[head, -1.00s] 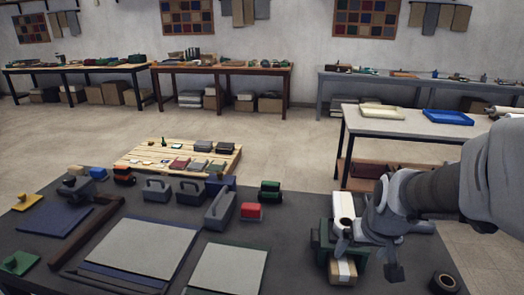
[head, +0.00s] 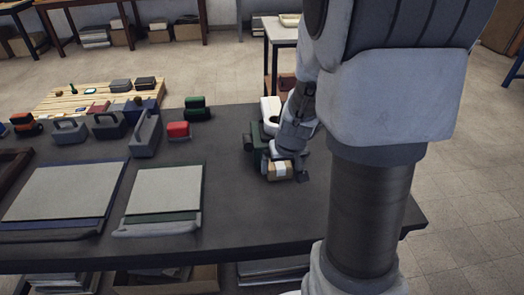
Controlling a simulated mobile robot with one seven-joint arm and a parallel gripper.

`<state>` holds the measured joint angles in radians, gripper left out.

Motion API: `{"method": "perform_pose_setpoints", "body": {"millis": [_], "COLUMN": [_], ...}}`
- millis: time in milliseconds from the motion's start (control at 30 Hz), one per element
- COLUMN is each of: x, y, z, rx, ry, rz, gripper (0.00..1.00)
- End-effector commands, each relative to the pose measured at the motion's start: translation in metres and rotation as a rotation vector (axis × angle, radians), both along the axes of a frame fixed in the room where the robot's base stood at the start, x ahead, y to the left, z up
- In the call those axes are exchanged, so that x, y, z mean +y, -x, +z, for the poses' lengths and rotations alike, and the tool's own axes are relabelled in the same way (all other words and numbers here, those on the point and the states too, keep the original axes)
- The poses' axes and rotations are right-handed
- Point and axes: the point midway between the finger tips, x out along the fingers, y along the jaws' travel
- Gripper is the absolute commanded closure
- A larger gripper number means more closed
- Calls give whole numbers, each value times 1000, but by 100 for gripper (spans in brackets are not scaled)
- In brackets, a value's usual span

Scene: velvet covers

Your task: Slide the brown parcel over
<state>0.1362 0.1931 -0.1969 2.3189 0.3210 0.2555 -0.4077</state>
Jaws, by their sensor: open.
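The brown parcel (head: 280,171), a small box with a pale band across it, lies on the dark grey table (head: 225,205) right of centre in the head view. My gripper (head: 286,165) points down right at the parcel, with its jaws open. One dark finger shows at the parcel's right side; the other is hard to make out. I cannot tell whether the fingers touch the parcel. A dark green object (head: 253,137) stands just behind and left of the parcel, partly hidden by my gripper.
Two grey boards (head: 65,192) (head: 165,187) lie to the left. The table between the right board and the parcel is clear. My arm hides the table's right part.

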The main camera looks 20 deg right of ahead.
Motion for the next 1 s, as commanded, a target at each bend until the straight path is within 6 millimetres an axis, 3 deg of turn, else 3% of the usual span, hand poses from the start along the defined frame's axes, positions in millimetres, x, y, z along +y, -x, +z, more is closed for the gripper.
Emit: {"method": "perform_pose_setpoints", "body": {"millis": [200, 567, 1000], "x": [-2, -2, -2], "y": [-8, -9, -9], "z": [-20, -21, -21], "rx": [-1, -1, -1], "ry": [0, 0, 0], "rz": [-1, 0, 0], "gripper": [0, 0, 79]}}
